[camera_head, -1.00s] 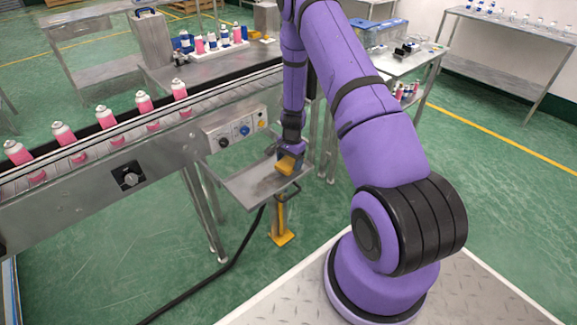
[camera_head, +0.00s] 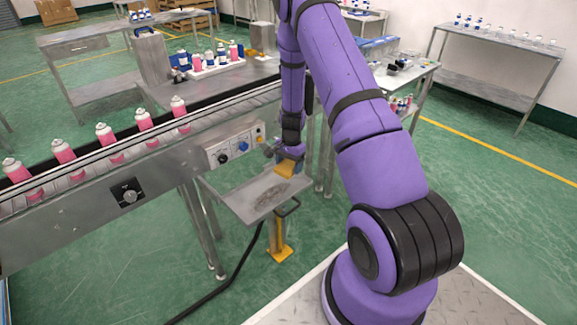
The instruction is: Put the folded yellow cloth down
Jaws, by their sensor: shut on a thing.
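The folded yellow cloth (camera_head: 285,168) is small in the view, at the end of my purple arm. My gripper (camera_head: 286,160) is shut on it, pointing down. The cloth is over the back right part of a small metal tray (camera_head: 236,204) beside the conveyor. I cannot tell whether it touches the tray. A dark, smudged patch (camera_head: 270,195) shows on the tray's surface, in front of the cloth. My fingertips are partly hidden by the cloth and too small to make out.
The conveyor (camera_head: 100,186) with several pink cans (camera_head: 105,136) runs along the left. A control panel (camera_head: 235,148) with knobs sits just left of my gripper. A yellow-footed post (camera_head: 279,250) stands under the tray. The tray's front left is clear.

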